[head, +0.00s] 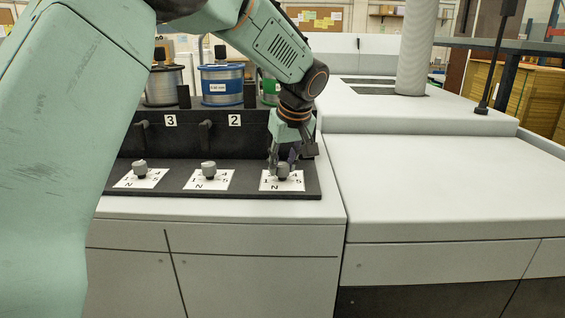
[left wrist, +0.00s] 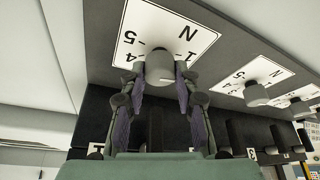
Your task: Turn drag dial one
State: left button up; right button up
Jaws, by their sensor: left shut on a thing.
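Drag dial one (head: 283,171) is the grey knob on the rightmost white card (head: 268,185) of the dark panel in the head view. My left gripper (head: 285,160) points down over it, its fingers on both sides of the knob. In the left wrist view the knob (left wrist: 160,66) sits between the fingertips of my left gripper (left wrist: 161,82), and the jaws are shut on it. The card there shows N and several numbers; the fingers hide part of it. I cannot read the dial's pointer clearly. My right gripper is in neither view.
Two more dials, the middle one (head: 208,170) and the left one (head: 140,168), stand on the same panel (head: 235,188). Wire spools (head: 221,84) stand behind, above signs 2 (head: 234,120) and 3 (head: 170,121). The pale machine top (head: 430,180) to the right is clear.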

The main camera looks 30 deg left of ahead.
pick_arm(q)
jog(key=shift+d, duration=0.1)
jog(key=c, duration=0.3)
grip_shut()
jog(key=shift+m, duration=0.4)
jog(key=m+h+p, duration=0.1)
jog(key=m, duration=0.1)
jog(key=shift+s+r+m+t+p, duration=0.1)
jog(key=shift+s+m+t+p, duration=0.05)
jog(key=shift+m+t+p, duration=0.2)
jog(key=shift+m+t+h+p, duration=0.3)
jog(key=shift+m+p, duration=0.25)
jog(key=shift+m, duration=0.3)
jog(key=m+h+p, duration=0.1)
jog(key=m+p, duration=0.2)
jog(key=shift+a+p, duration=0.2)
jog(key=shift+p, duration=0.15)
jog(key=shift+m+t+h+p, duration=0.25)
jog(key=shift+m+h+p, duration=0.05)
jog(key=shift+m+p, duration=0.55)
